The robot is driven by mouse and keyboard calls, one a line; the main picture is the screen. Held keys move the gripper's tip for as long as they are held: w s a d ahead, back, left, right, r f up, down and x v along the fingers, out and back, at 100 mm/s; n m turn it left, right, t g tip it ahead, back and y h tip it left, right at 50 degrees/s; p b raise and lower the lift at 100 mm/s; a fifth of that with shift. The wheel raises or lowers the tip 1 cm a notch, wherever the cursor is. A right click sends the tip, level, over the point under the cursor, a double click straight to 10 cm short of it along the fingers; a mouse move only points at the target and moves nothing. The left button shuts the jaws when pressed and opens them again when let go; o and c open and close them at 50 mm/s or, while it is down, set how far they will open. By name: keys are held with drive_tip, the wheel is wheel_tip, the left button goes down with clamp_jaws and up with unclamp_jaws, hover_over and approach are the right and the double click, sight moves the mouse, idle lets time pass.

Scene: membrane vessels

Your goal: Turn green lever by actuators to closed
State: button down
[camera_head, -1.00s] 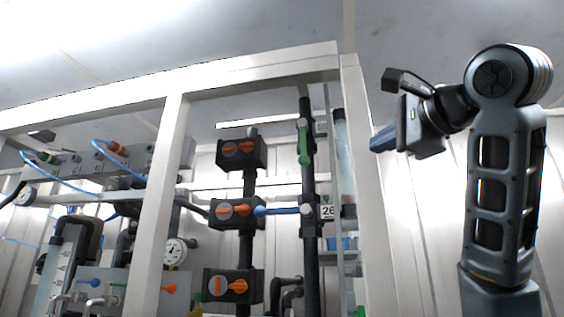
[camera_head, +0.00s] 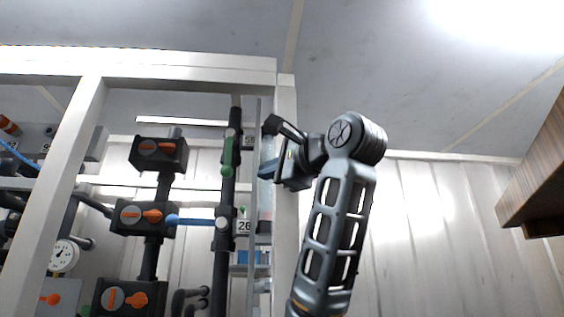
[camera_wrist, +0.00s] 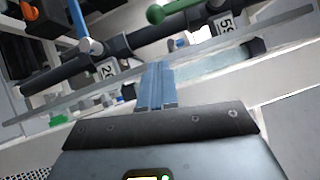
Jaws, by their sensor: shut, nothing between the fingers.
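The green lever (camera_head: 228,158) is on the dark vertical pipe (camera_head: 224,262) beside the black actuators with orange handles (camera_head: 152,214). In the head view it lies along the pipe, its round knob at the lower end. In the wrist view the green lever (camera_wrist: 168,12) shows at the top edge, only partly in frame. My gripper (camera_head: 266,178) is to the right of the lever, apart from it, at the frame's right post. In the wrist view its blue fingers (camera_wrist: 155,72) are together and empty, pointing toward the pipe.
A blue lever (camera_head: 190,221) sits lower on the same pipe, pointing left to an actuator. A number tag 26 (camera_head: 243,227) is beside it. The white frame post (camera_head: 286,230) and a clear tube stand near my gripper. A wooden cabinet (camera_head: 535,170) hangs at right.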

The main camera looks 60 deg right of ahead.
sight(229, 153)
drive_tip(key=w+r+p, duration=0.1)
drive_tip(key=w+p, duration=0.1)
drive_tip(key=w, duration=0.4)
drive_tip(key=shift+w+a, duration=0.2)
drive_tip(key=shift+a, duration=0.15)
drive_tip(key=shift+a, duration=0.15)
